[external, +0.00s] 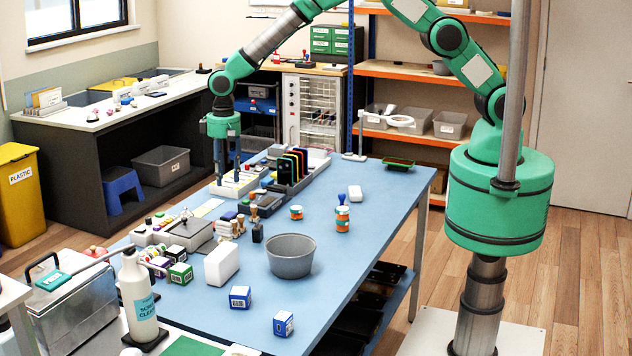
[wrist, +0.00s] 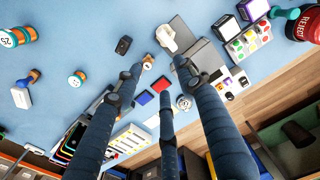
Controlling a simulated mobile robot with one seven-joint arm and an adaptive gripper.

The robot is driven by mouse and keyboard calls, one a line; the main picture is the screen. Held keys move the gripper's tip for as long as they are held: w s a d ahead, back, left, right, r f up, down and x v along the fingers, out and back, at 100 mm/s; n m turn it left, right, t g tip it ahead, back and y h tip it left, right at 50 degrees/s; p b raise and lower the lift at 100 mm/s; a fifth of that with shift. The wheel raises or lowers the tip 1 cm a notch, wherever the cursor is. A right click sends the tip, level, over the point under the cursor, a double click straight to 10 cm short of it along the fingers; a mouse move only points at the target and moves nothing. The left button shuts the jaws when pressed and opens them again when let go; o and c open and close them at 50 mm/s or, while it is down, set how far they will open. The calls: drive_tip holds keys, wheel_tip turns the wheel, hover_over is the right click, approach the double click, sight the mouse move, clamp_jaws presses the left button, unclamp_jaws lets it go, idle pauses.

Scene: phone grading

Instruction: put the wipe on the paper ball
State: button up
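My gripper (external: 228,178) hangs pointing down over the far left part of the blue table. In the wrist view my gripper (wrist: 157,70) has its dark fingers spread apart with nothing held between them. A small pale, crumpled-looking round thing (wrist: 184,103) lies between the fingers in the wrist view; it may be the paper ball. A pale flat piece (external: 208,207) lies on the table left of and below the gripper in the external view; I cannot tell whether it is the wipe. The fingers hide part of the table.
A grey bowl (external: 291,257) and a white block (external: 222,264) stand nearer the camera. Stamps (external: 257,232), a grey tray (wrist: 210,60) and red and blue pads (wrist: 162,86) crowd the gripper's surroundings. Phones stand in a rack (external: 292,168). The table's right side is mostly clear.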

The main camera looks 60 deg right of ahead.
drive_tip(key=s+d+r+t, duration=0.1)
drive_tip(key=s+d+r, duration=0.2)
drive_tip(key=d+r, duration=0.5)
drive_tip(key=s+d+r, duration=0.2)
drive_tip(key=d+r, duration=0.3)
drive_tip(key=r, duration=0.7)
drive_tip(key=s+d+r+t, duration=0.2)
drive_tip(key=s+d+r, duration=0.8)
drive_tip(key=d+r, duration=0.1)
drive_tip(key=s+d+r, duration=0.1)
drive_tip(key=s+d, duration=0.3)
drive_tip(key=s, duration=0.5)
drive_tip(key=s+d+r+t, duration=0.1)
drive_tip(key=s+d, duration=0.4)
drive_tip(key=s, duration=0.5)
drive_tip(key=s+d+r+t, duration=0.1)
drive_tip(key=s+d, duration=0.4)
drive_tip(key=s, duration=0.5)
drive_tip(key=shift+d+r, duration=0.15)
drive_tip(key=shift+r, duration=0.75)
drive_tip(key=shift+s, duration=0.1)
wheel_tip(320, 180, down, 10)
drive_tip(key=b, duration=1)
